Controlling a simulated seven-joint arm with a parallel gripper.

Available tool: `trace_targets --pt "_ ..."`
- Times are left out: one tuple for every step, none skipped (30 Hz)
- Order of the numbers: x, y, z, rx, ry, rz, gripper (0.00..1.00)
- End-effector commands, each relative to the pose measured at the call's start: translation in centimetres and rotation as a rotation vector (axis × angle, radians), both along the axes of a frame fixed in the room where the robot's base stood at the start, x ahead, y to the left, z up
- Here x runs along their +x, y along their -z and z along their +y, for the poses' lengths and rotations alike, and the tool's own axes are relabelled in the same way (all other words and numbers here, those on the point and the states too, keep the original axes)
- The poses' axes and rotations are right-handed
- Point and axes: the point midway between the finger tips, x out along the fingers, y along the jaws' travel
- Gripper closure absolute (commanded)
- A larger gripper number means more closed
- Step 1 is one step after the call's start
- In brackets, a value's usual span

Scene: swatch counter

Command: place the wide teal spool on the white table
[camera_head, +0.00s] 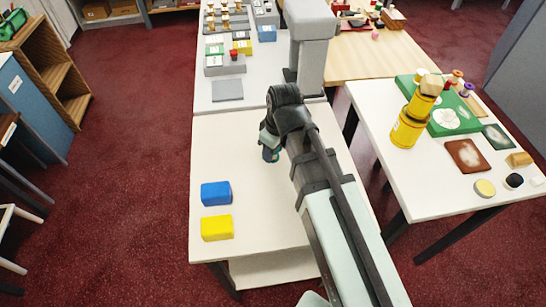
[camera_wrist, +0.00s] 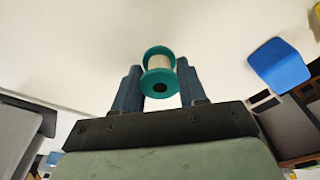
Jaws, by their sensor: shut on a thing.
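The wide teal spool (camera_wrist: 159,72), with teal flanges and a pale middle, sits between the two fingers of my gripper (camera_wrist: 159,80) in the wrist view. The gripper is shut on it. In the head view my gripper (camera_head: 269,142) points down over the white table (camera_head: 305,222), with a little of the spool (camera_head: 270,155) showing below the fingers. I cannot tell whether the spool touches the tabletop. My arm hides part of the table's right side.
A blue block (camera_head: 216,193) and a yellow block (camera_head: 217,228) lie on the table's left part. The tabletop between them and my arm is clear. A separate right-hand table (camera_head: 428,184) holds stacked yellow cans (camera_head: 408,130) and several small items. A grey pad (camera_head: 227,89) lies farther back.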

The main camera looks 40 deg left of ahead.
Motion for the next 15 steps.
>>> trace_targets --pt "0.0 0.3 0.0 -0.001 0.0 0.0 0.92" --pt "0.0 0.4 0.0 -0.001 0.0 0.001 0.92" --pt "0.0 0.8 0.0 -0.001 0.0 0.001 0.92" --pt "0.0 1.1 -0.1 -0.001 0.0 0.001 0.92" --pt "0.0 1.4 -0.1 -0.001 0.0 0.001 0.92" --pt "0.0 1.9 -0.1 -0.001 0.0 0.001 0.92" --pt "0.0 2.2 -0.1 -0.002 0.0 0.001 0.92" --pt "0.0 2.6 -0.1 -0.002 0.0 0.001 0.92" --pt "0.0 3.0 -0.1 -0.002 0.0 0.001 0.92" --pt "0.0 3.3 0.0 -0.001 0.0 0.001 0.92" --pt "0.0 3.6 0.0 -0.001 0.0 0.001 0.92" --pt "0.0 3.8 0.0 -0.001 0.0 0.001 0.92" --pt "0.0 3.9 0.0 -0.001 0.0 0.0 0.92" --pt "0.0 4.0 0.0 0.0 0.0 0.0 0.92" --pt "0.0 4.0 0.0 0.0 0.0 0.0 0.92"
